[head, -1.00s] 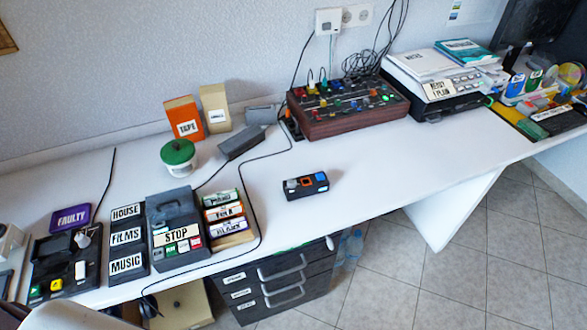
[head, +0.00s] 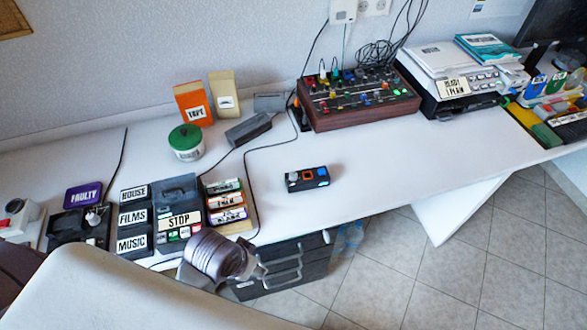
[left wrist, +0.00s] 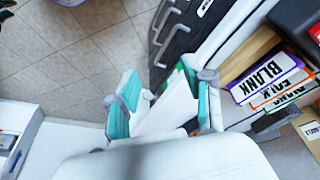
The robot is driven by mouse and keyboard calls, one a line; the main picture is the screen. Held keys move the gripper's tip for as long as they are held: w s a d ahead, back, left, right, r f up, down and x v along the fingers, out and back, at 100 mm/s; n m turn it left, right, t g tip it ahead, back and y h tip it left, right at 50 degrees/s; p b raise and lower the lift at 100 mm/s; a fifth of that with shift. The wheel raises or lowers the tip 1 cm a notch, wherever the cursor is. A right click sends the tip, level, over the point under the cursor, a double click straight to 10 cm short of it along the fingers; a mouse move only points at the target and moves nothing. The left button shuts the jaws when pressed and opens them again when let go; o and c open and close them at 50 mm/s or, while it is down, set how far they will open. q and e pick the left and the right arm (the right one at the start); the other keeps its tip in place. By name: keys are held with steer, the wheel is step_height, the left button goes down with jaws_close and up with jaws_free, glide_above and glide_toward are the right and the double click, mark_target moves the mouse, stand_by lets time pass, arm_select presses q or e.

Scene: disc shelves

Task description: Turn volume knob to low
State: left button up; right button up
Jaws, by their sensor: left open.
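No knob in view is readably marked as volume. A small black box (head: 307,179) with a pale knob (head: 292,177), an orange-framed part and blue parts lies alone mid-desk in the head view. A wood-sided mixer console (head: 360,97) with many small coloured knobs stands at the back. My left gripper (head: 252,270) is low at the desk's front edge, left of and nearer than the small box, touching neither device. In the left wrist view its teal-padded fingers (left wrist: 166,103) are apart and empty. My right gripper is not in view.
Left of the box are labelled cases such as the STOP box (head: 180,219) and a rack of label blocks (head: 228,203), also near my gripper in the wrist view (left wrist: 268,78). Dark drawers (head: 290,262) stand under the desk. A black cable crosses the desk. Desk right of the box is clear.

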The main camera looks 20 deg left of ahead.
arm_select(q)
steer(key=w+d+r+m+h, duration=0.1)
steer(key=w+d+r+m, duration=0.1)
steer(key=w+d, duration=0.45)
step_height(320, 180, up, 10)
steer(key=m+g+y, duration=0.2)
steer(key=m+g, duration=0.1)
steer(key=m, duration=0.1)
glide_above(294, 174)
step_height(294, 174, down, 14)
steer(key=shift+r+p, duration=0.1)
steer(key=shift+p, duration=0.3)
jaws_close()
